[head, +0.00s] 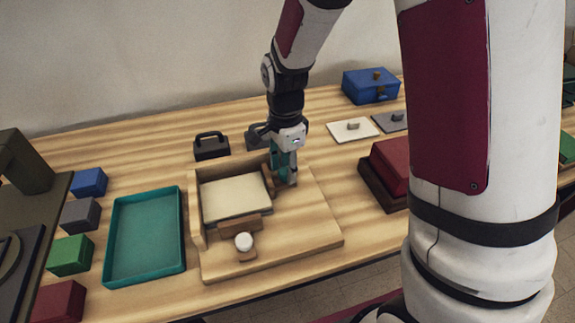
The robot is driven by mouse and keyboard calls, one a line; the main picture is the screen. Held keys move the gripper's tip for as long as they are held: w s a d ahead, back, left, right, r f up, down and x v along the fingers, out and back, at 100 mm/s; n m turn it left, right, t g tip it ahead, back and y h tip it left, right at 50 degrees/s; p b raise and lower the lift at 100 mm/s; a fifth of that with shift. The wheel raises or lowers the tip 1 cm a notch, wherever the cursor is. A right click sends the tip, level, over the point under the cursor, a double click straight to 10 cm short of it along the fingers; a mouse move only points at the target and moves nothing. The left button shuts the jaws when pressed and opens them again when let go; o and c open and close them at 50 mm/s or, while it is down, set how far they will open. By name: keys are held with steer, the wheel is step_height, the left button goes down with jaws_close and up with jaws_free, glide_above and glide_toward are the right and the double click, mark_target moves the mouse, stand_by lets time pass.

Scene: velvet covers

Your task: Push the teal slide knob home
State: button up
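A wooden fixture board (310,232) lies on the table, with raised walls at its left and back. A cream block (235,197) sits inside them. A brown slide piece with a round white knob (244,242) stands at the block's front side. Another brown piece (268,182) is at its right side, largely behind my gripper. My gripper (286,181) points down at the right side of the block, close over the board. A teal patch (279,158) shows at its fingers; I cannot tell whether this is the teal knob or part of the gripper. The finger opening is hidden.
A teal tray (112,240) lies empty left of the fixture, beside several coloured blocks (71,255). A black handled item (211,146) stands behind it. A dark red box (388,168) is to the right; a blue box (371,86) is at the back.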

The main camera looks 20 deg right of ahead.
mark_target(286, 170)
stand_by(0.3)
step_height(286, 170, up, 12)
stand_by(0.5)
steer(key=s+d+r+n+t+p, duration=0.1)
steer(key=s+r+n, duration=0.3)
steer(key=s, duration=0.4)
steer(key=s+d+r+n+t+p, duration=0.1)
steer(key=s+d+r+n+p, duration=0.1)
steer(key=s+r+n, duration=0.3)
steer(key=s+d+r+n+t+p, duration=0.1)
steer(key=s+r+n, duration=0.4)
steer(key=s, duration=0.7)
steer(key=shift+d+n+t+p, duration=0.4)
steer(key=shift+n+t+p, duration=0.25)
steer(key=shift+n, duration=0.25)
